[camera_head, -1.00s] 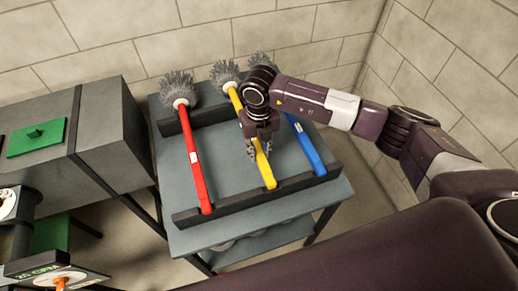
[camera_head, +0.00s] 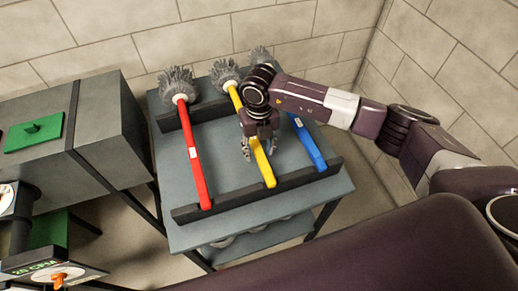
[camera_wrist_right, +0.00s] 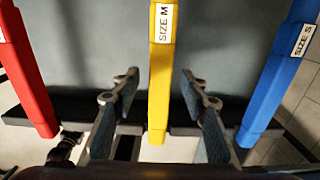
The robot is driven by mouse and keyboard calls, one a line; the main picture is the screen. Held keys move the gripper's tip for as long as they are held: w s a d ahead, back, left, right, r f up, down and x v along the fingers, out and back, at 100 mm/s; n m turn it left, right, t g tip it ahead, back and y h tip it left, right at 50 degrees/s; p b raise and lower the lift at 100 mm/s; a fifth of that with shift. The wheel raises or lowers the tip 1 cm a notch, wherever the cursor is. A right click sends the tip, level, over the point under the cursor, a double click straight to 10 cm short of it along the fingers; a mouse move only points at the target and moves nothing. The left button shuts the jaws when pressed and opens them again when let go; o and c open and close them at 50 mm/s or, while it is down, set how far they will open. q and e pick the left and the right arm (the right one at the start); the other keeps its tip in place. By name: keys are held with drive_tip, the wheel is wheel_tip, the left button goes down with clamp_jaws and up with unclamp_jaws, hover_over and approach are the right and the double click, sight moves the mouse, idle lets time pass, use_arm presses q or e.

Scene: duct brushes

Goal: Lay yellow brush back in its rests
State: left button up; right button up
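The yellow brush (camera_head: 262,164) lies between the red brush (camera_head: 194,158) and the blue brush (camera_head: 307,144) on a grey table. Its grey bristle head is at the back rest (camera_head: 206,112), and its handle end lies at the front rest (camera_head: 230,198). My right gripper (camera_head: 259,150) is over the yellow handle. In the right wrist view the gripper (camera_wrist_right: 158,105) is open, with one finger on each side of the yellow handle (camera_wrist_right: 160,80) and a gap to both. The handle's label reads SIZE M. My left gripper is not in view.
A grey duct box (camera_head: 105,135) with a green plate (camera_head: 34,134) stands left of the table (camera_head: 340,187). A gauge marked CFM (camera_head: 55,270) is at the lower left. Block walls close off the back and right.

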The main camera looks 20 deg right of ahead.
drive_tip(key=shift+r, duration=0.2)
wheel_tip(320, 180, up, 12)
drive_tip(key=shift+f, duration=0.2)
idle(0.3)
